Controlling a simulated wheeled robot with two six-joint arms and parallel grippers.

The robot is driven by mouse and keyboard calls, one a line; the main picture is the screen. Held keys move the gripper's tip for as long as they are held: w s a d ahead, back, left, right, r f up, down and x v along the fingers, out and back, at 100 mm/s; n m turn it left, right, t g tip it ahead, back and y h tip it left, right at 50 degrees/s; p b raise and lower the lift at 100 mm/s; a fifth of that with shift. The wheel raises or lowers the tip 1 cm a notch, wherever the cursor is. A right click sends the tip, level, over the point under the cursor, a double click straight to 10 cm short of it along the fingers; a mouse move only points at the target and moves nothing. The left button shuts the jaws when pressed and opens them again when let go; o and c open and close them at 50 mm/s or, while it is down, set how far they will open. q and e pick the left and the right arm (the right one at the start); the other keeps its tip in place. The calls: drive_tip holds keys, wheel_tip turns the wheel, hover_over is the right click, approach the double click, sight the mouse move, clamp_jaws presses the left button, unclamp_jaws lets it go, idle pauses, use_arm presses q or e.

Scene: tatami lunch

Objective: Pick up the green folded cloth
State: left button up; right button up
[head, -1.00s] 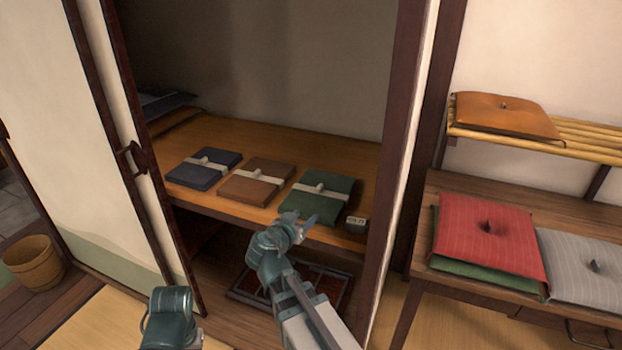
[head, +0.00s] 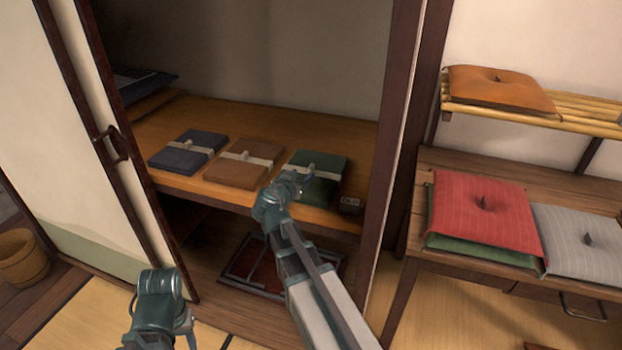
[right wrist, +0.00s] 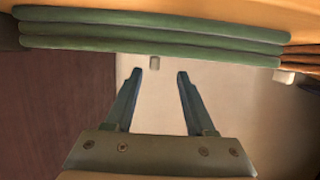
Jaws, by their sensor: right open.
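The green folded cloth (head: 331,163) lies flat on the wooden shelf in the alcove, at the right end of a row, with a pale band and a small knob on top. My right gripper (head: 301,181) is at its front left edge in the head view and covers a little of it. In the right wrist view the cloth's layered edge (right wrist: 150,36) spans the top, beyond the two spread, empty fingertips (right wrist: 160,73).
A brown folded cloth (head: 238,169) and a navy one (head: 183,157) lie to the left on the shelf (head: 150,184). The alcove post (head: 393,130) stands close on the right. Cushions (head: 480,215) lie on a bench beyond.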

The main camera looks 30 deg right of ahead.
sight(309, 169)
drive_tip(key=shift+w+d, duration=0.15)
drive_tip(key=shift+d, duration=0.05)
drive_tip(key=x, duration=0.5)
drive_tip(key=shift+d+r+b, duration=0.25)
drive_tip(key=shift+d+b, duration=0.15)
drive_tip(key=shift+s+r, duration=0.1)
drive_tip(key=shift+s, duration=0.1)
clamp_jaws()
